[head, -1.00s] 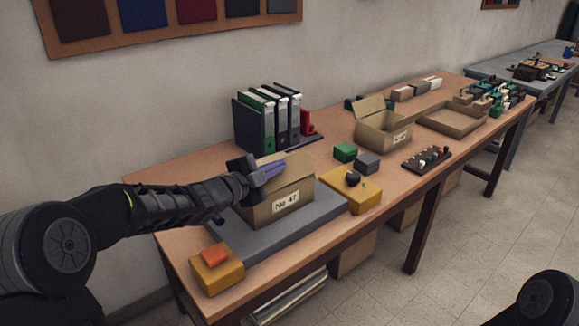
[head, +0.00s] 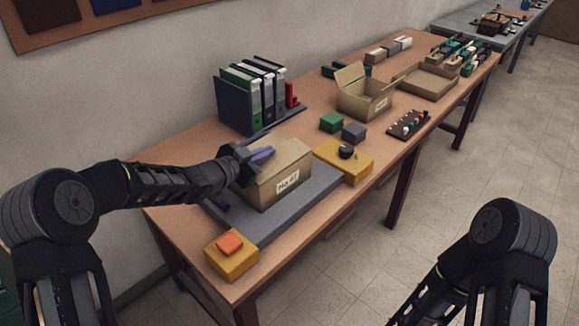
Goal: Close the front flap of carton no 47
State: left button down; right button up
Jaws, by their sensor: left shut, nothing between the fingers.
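Carton no 47 (head: 284,187) is a brown box with a white label on its front, standing on a grey slab (head: 296,214) on the wooden table. Its top looks mostly covered by flaps, but my gripper hides the far left part, so I cannot tell how each flap lies. My left gripper (head: 262,153) is shut and empty, with its purple-blue fingers over the carton's top at the back left. I cannot tell whether they touch it. My right arm shows at the lower right; its gripper is out of view.
A yellow block with an orange button (head: 230,255) stands left of the slab, and a yellow block with a black knob (head: 344,160) right of it. Binders (head: 253,97) stand behind. An open carton (head: 363,94), small blocks and a tray (head: 427,81) lie further right.

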pick_arm(q)
jog(key=shift+w+a+f+b, duration=0.2)
jog(key=shift+f+b, duration=0.1)
jog(key=shift+f, duration=0.2)
pick_arm(e)
jog(key=shift+w+a+f, duration=0.1)
jog(key=shift+f, duration=0.3)
pick_arm(q)
jog(key=shift+s+f, duration=0.1)
